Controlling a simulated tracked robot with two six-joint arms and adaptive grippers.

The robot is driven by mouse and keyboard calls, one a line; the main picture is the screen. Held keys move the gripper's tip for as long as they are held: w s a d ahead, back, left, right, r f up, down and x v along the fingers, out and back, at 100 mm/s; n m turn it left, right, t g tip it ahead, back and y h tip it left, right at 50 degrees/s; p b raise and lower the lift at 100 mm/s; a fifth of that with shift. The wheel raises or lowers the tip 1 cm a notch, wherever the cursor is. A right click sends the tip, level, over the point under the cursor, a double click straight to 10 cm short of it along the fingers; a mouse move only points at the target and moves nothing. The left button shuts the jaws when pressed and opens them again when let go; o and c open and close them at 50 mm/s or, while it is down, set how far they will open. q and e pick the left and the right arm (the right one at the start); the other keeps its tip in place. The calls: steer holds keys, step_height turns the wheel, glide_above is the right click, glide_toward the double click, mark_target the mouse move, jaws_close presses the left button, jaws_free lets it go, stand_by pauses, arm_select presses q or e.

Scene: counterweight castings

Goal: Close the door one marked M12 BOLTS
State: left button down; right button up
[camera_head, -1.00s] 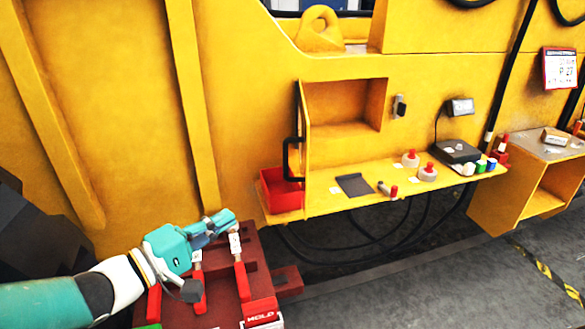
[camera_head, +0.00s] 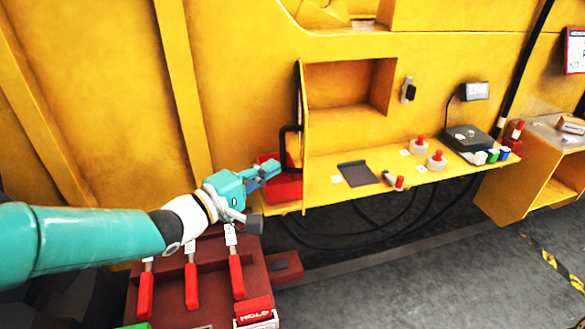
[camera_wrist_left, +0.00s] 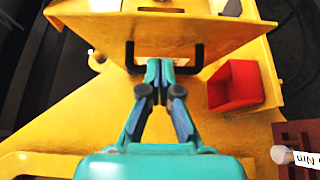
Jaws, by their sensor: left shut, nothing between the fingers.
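The door (camera_head: 303,120) stands swung outward at the left side of the yellow cubby, seen nearly edge-on in the head view. Its black handle (camera_head: 287,148) sticks out on the left. In the left wrist view the door (camera_wrist_left: 185,27) shows its face with the black handle (camera_wrist_left: 198,58). No M12 BOLTS marking is legible. My left gripper (camera_head: 274,168) is shut and empty, close to the handle. In the left wrist view its fingertips (camera_wrist_left: 160,68) overlap the middle of the handle; I cannot tell whether they touch. My right gripper is not in view.
A red bin (camera_head: 287,188) sits on the ledge beside the door, partly behind my left gripper. The yellow shelf (camera_head: 325,195) holds a dark pad, red-topped items and a scale (camera_head: 468,138).

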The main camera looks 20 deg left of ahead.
arm_select(q)
steer(key=shift+w+d, duration=0.3)
steer(key=shift+d, duration=0.35)
steer(key=shift+w+d, duration=0.25)
steer(key=shift+d, duration=0.45)
steer(key=shift+w+d, duration=0.3)
steer(key=shift+d, duration=0.35)
